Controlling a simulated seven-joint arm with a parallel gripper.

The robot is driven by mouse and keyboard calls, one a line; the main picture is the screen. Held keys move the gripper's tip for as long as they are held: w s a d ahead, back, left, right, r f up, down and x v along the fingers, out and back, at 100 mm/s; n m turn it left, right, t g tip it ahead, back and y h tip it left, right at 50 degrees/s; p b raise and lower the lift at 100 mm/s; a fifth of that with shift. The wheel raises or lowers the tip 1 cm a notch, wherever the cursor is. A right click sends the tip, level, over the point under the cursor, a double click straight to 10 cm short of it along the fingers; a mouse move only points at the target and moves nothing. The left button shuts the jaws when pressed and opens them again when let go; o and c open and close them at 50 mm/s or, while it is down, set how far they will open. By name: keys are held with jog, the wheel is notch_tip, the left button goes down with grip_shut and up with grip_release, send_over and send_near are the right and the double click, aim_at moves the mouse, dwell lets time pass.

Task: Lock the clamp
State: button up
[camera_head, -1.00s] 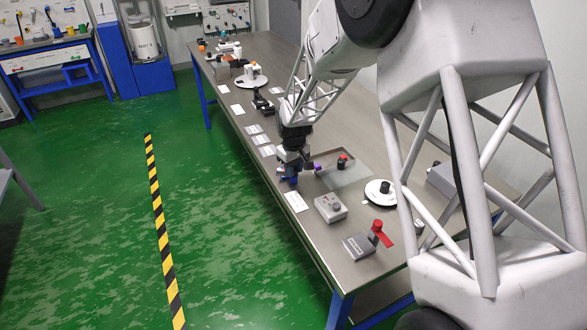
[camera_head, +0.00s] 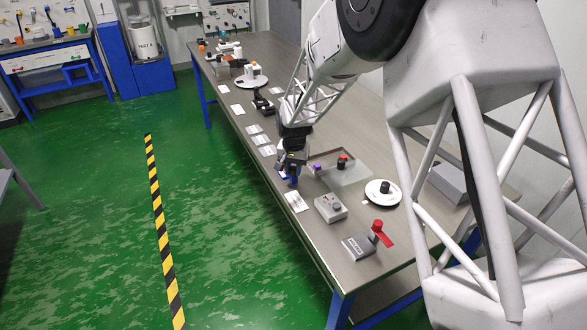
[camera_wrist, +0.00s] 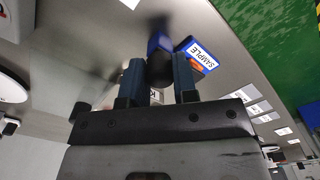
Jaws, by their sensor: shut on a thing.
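In the wrist view my gripper (camera_wrist: 159,75) is shut on a dark rounded handle (camera_wrist: 160,66) with a blue part beyond it. A card marked SAMPLE (camera_wrist: 198,55), with blue edges and an orange patch, lies just right of the fingers. In the head view my gripper (camera_head: 289,174) is low over the bench's front edge. Blue shows at its tips, and the held handle is mostly hidden there. A purple knob (camera_head: 317,167) stands just right of it. I cannot tell for certain which part is the clamp or whether it is locked.
The bench (camera_head: 325,242) also carries a shallow tray with a red-topped knob (camera_head: 342,162), a grey box with a dial (camera_head: 330,208), a white disc (camera_head: 383,193) and a grey block with a red lever (camera_head: 381,236). White cards (camera_head: 296,202) line the front edge.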

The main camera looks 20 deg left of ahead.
aim_at(294, 168)
jog(key=shift+m, duration=0.5)
jog(key=o, duration=0.9)
jog(key=shift+r, duration=0.1)
jog(key=shift+r, duration=3.85)
